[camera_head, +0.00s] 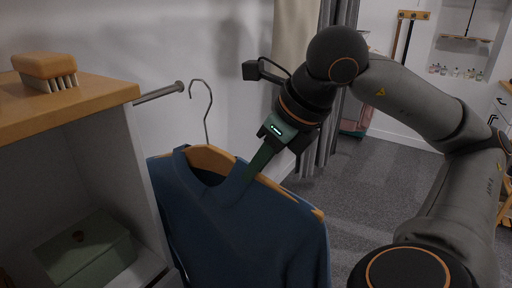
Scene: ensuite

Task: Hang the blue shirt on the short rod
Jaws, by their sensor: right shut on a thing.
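The blue shirt (235,225) hangs on a wooden hanger (208,158) with a thin metal hook (207,100). My right gripper (262,160) is shut on the hanger near the shirt's neck and holds it up; its fingertips are partly hidden against the shirt. The short rod (160,92) sticks out from the wooden-topped cabinet at the left and ends in a round knob. The hook's top is just right of the knob in the picture, apart from the rod. My left gripper does not show.
A wooden brush (45,70) lies on the cabinet top (75,103). A green box (88,252) sits on the shelf below. A grey curtain (330,110) hangs behind my right arm. Open carpet (375,175) lies to the right.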

